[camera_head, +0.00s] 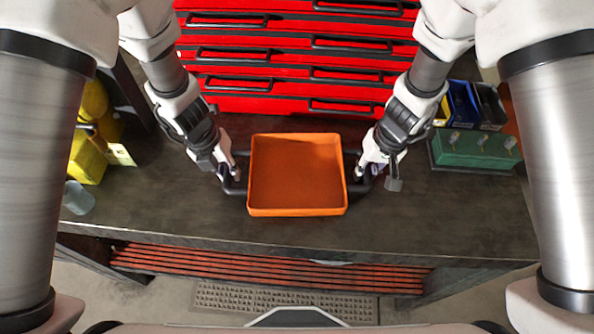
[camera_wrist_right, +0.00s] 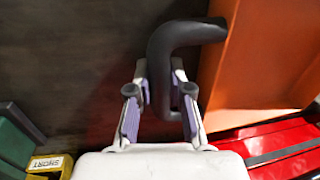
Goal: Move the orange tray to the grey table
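The orange tray (camera_head: 297,172) sits level on the dark bench, empty, with a black handle on its left and right sides. My left gripper (camera_head: 233,174) is at the left handle; its fingers are too small and partly hidden to tell if they are closed. My right gripper (camera_head: 366,172) is at the right handle. In the right wrist view, the black handle (camera_wrist_right: 160,65) runs between the fingers of my right gripper (camera_wrist_right: 160,90), which look closed on it. The tray's orange side (camera_wrist_right: 265,55) shows to the right there. I cannot identify a separate grey table.
The dark bench top (camera_head: 297,232) is clear in front of the tray. A red drawer cabinet (camera_head: 290,98) stands behind. A floor mat (camera_head: 285,300) lies below.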

